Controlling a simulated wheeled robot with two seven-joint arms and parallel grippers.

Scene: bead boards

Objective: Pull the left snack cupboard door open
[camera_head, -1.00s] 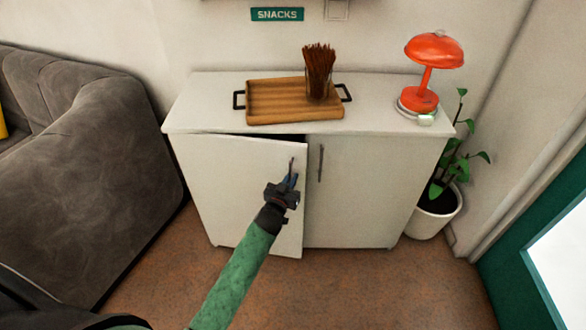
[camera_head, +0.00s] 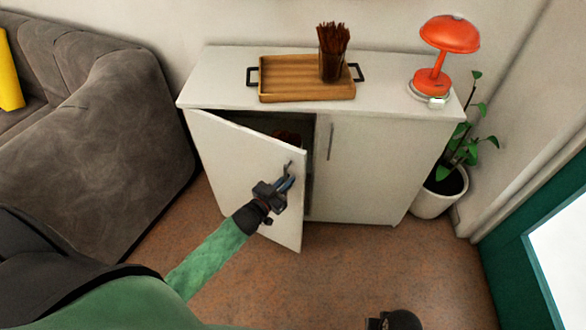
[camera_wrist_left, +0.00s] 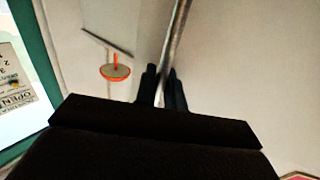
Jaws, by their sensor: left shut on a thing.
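The left cupboard door (camera_head: 245,165) is white and stands partly open, swung out on its left side with a dark gap at its top and right edge. My left gripper (camera_head: 286,181) is shut on the door's thin metal handle (camera_head: 290,168). In the left wrist view the handle (camera_wrist_left: 177,38) runs between the two dark fingers (camera_wrist_left: 161,88). The right cupboard door (camera_head: 365,170) is closed, with its own vertical handle (camera_head: 331,141). Some reddish-brown thing (camera_head: 287,136) shows dimly inside the cupboard. A dark rounded part at the bottom edge may be my right arm; its gripper cannot be made out.
On the cupboard top (camera_head: 215,80) stand a wooden tray (camera_head: 290,88), a glass of brown sticks (camera_head: 333,52) and an orange lamp (camera_head: 450,35). A grey sofa (camera_head: 110,140) is close on the left. A potted plant (camera_head: 440,200) stands right. Brown floor (camera_head: 340,265) in front is clear.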

